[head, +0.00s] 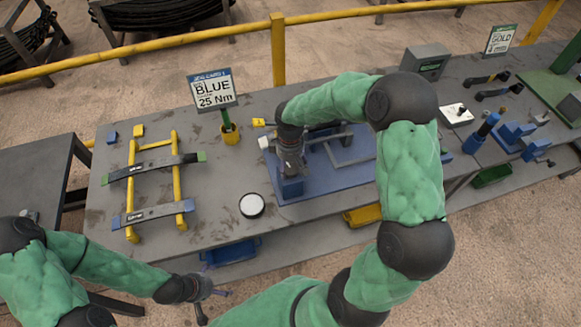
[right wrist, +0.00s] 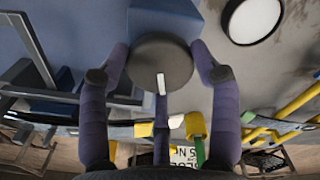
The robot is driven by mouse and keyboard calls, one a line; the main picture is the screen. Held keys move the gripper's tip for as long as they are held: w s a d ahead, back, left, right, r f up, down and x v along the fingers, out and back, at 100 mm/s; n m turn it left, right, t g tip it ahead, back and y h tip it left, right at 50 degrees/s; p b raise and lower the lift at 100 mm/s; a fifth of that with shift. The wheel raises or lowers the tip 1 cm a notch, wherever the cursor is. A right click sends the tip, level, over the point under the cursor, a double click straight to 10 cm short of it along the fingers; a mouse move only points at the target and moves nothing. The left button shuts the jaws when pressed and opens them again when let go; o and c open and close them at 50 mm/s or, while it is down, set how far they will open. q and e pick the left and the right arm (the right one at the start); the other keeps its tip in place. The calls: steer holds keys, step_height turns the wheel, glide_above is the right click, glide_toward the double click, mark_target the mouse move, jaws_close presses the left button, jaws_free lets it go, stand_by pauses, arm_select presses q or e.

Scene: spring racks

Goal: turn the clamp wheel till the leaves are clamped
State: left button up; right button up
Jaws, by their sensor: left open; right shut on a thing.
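The clamp wheel (right wrist: 172,50) is a dark round disc with a white mark, in the right wrist view. My right gripper (right wrist: 157,62) is shut on it, with purple fingers on both sides of its rim. In the head view my right gripper (head: 291,165) points down over the blue clamp fixture (head: 292,188) and hides the wheel. Whether leaves sit in the clamp is hard to tell, because my arm and gripper cover much of it. My left gripper (head: 208,288) is open and empty, low in front of the bench.
A yellow rack (head: 131,185) at the left of the bench (head: 205,195) holds two dark leaves (head: 155,167). A white-topped round can (head: 252,205) stands near the fixture.

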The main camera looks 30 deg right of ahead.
mark_target(289, 167)
steer(key=shift+a+f+m+b, duration=0.1)
steer(key=shift+m+b, duration=0.4)
steer(key=shift+m, duration=0.7)
steer(key=o, duration=0.9)
steer(key=shift+o, duration=1.2)
steer(key=shift+w, duration=0.15)
step_height(289, 167, up, 12)
